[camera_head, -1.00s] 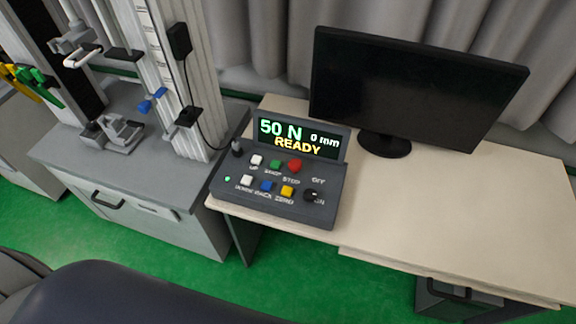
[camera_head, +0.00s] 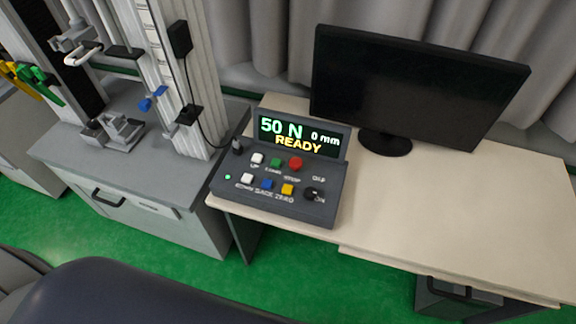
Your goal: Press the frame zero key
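The dark grey control panel (camera_head: 325,205) stands on the left end of the beige desk. Its display (camera_head: 299,136) reads "50 N", "0 mm" and "READY". Below it are two rows of keys. The yellow key (camera_head: 287,190) in the lower row has a label under it that looks like ZERO. A blue key (camera_head: 267,184) and a white key (camera_head: 247,179) are left of it. The upper row has a white key (camera_head: 257,159), a green key (camera_head: 276,163) and a red key (camera_head: 296,164). A black knob (camera_head: 313,194) is at the right. Neither gripper is in view.
A black monitor (camera_head: 410,90) stands behind the panel on the desk (camera_head: 470,215). A test machine (camera_head: 165,70) on a grey cabinet (camera_head: 80,165) is at the left, with a black cable toward the panel. The desk's right part is clear. My dark body part fills the lower left.

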